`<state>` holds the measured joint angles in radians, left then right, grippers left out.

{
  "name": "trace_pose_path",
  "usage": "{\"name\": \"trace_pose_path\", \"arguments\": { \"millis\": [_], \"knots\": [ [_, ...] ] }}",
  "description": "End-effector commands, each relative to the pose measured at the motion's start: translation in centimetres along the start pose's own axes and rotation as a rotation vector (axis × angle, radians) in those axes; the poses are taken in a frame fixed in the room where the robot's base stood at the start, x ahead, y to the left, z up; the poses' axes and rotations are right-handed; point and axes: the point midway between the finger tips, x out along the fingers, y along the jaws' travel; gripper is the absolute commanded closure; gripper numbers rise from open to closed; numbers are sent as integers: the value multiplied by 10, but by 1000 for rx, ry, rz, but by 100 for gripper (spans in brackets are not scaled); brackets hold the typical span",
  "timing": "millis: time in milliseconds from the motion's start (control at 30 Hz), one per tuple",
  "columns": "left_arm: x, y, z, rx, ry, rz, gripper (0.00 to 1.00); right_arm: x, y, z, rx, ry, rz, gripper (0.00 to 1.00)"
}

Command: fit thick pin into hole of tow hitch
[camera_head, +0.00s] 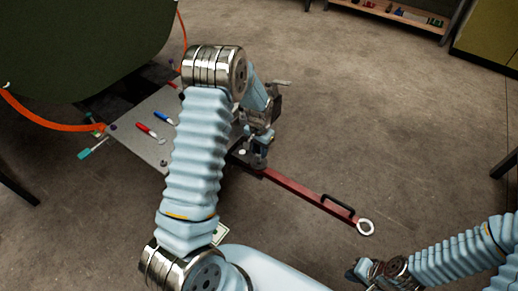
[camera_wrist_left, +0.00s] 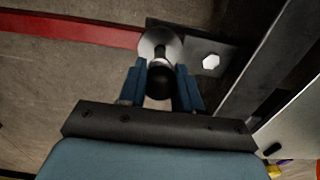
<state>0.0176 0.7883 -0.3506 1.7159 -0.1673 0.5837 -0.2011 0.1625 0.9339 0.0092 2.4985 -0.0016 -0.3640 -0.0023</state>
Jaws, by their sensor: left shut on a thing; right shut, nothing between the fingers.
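My left gripper (camera_head: 258,158) is over the end of the red tow bar (camera_head: 305,192), beside the grey platform. In the left wrist view my left gripper (camera_wrist_left: 160,90) is shut on the thick pin (camera_wrist_left: 160,82), whose dark rounded knob shows between the blue fingers. Beyond the knob is a round metal ring (camera_wrist_left: 152,43) at the red bar's end, over the dark tow hitch plate (camera_wrist_left: 218,48) with a bright hex bolt. The pin's lower end is hidden, so I cannot tell whether it is in the hole. My right gripper (camera_head: 362,274) is shut and empty at the lower right.
The grey platform (camera_head: 140,128) carries a red marker (camera_head: 146,130) and a blue marker (camera_head: 162,118). The bar's far end has a black handle (camera_head: 338,203) and a pale ring (camera_head: 366,227). An orange cable (camera_head: 45,121) runs at the left.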

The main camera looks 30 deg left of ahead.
Motion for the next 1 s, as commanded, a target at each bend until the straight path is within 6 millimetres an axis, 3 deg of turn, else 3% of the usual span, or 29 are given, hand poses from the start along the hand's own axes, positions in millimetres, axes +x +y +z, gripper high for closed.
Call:
{"name": "trace_pose_path", "arguments": {
  "millis": [1000],
  "knots": [
    [21, 0, 0, 0, 1, 0, 98, 16, 6, 0, 0, 0, 0, 100]
  ]
}}
